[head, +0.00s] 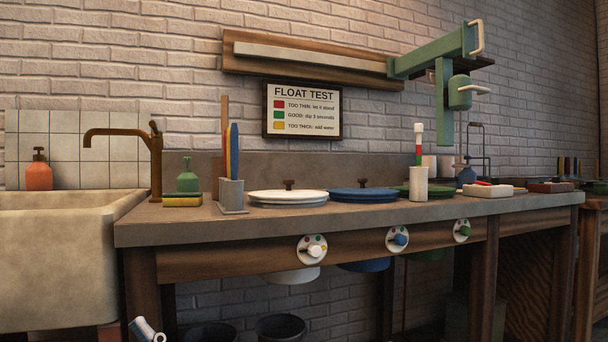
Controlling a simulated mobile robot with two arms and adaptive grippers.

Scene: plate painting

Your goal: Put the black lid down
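I see no black lid in the head view. A white lid (288,197) with a dark knob lies on the counter over a round opening. A blue lid (363,195) with a dark knob lies to its right. A green lid (424,191) lies farther right, partly hidden behind a white cup. A small grey and white part at the bottom left edge may be mine, but I cannot tell.
The counter (180,228) carries a grey brush holder (232,195), a white cup (418,184) and a white tray (487,191). A stone sink (60,260) stands left. A green bracket (440,55) juts from the wall. Dark bins (280,328) stand below.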

